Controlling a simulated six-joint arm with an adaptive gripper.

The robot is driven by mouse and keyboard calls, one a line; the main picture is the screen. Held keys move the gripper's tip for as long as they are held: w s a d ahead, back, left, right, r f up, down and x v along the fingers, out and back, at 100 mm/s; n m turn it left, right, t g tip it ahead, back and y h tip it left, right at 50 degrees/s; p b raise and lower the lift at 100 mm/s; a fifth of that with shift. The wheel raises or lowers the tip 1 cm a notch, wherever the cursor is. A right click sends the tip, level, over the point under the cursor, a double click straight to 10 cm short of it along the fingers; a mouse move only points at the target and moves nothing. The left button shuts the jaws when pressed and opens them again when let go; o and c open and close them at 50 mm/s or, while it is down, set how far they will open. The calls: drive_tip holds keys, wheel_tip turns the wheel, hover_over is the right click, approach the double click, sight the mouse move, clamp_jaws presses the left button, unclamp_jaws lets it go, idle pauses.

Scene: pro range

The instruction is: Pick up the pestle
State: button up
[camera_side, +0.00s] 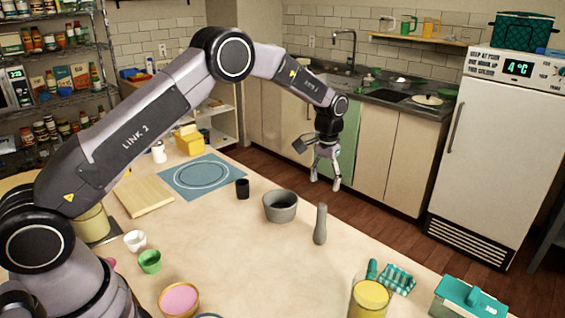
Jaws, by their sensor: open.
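The grey pestle (320,225) stands upright on the pale table, its narrower end up. The grey mortar (280,207), a round bowl, stands just to its left, apart from it. My gripper (325,187) hangs from the end of my arm, pointing down, open and empty. In the picture it is above the pestle's top and a little to the right of the mortar. How far it is from the pestle in depth I cannot tell.
A small black cup (242,189) stands left of the mortar. A blue mat (203,190) and a cutting board (144,196) lie farther left. Table left of the pestle's base is clear.

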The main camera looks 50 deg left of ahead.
sight(322, 214)
wheel_tip(322, 214, down, 11)
drive_tip(key=shift+r, duration=0.1)
clamp_jaws()
idle(0.7)
